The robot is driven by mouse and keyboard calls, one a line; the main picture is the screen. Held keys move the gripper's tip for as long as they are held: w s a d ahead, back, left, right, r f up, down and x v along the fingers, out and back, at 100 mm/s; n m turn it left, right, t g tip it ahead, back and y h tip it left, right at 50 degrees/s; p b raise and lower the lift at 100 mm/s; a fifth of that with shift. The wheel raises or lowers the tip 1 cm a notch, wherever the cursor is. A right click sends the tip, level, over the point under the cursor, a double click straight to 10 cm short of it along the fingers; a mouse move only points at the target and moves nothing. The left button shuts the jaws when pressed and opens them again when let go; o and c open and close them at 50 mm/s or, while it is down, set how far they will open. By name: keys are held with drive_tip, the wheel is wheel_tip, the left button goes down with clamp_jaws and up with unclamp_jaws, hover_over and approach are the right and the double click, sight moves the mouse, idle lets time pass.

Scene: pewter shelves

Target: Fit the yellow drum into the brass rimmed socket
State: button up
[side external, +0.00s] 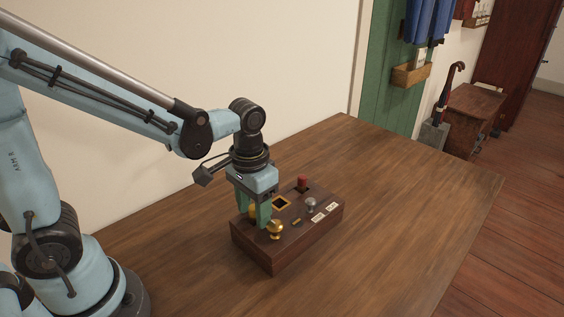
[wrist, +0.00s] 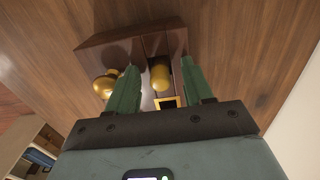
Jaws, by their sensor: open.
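The yellow drum (wrist: 160,75) stands on the dark wooden box (side external: 262,257). In the wrist view it sits between the two green fingers of my gripper (wrist: 160,67), with gaps on both sides. In the side view the drum (side external: 252,211) is partly hidden behind a finger, and my gripper (side external: 253,219) points down over the box, open. The brass rimmed socket (side external: 282,203) is a square dark opening in the box top, to the right of my gripper. In the wrist view only part of the socket (wrist: 167,102) shows above my gripper's body.
A brass knob (side external: 275,230) stands on the box close to the near finger. A red knob (side external: 302,184) and a silver knob (side external: 310,203) stand farther right, beside white labels (side external: 318,217). The wooden table (side external: 400,200) is clear around the box.

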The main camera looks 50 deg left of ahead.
drive_tip(key=shift+c, duration=0.3)
clamp_jaws()
drive_tip(key=shift+r, duration=0.1)
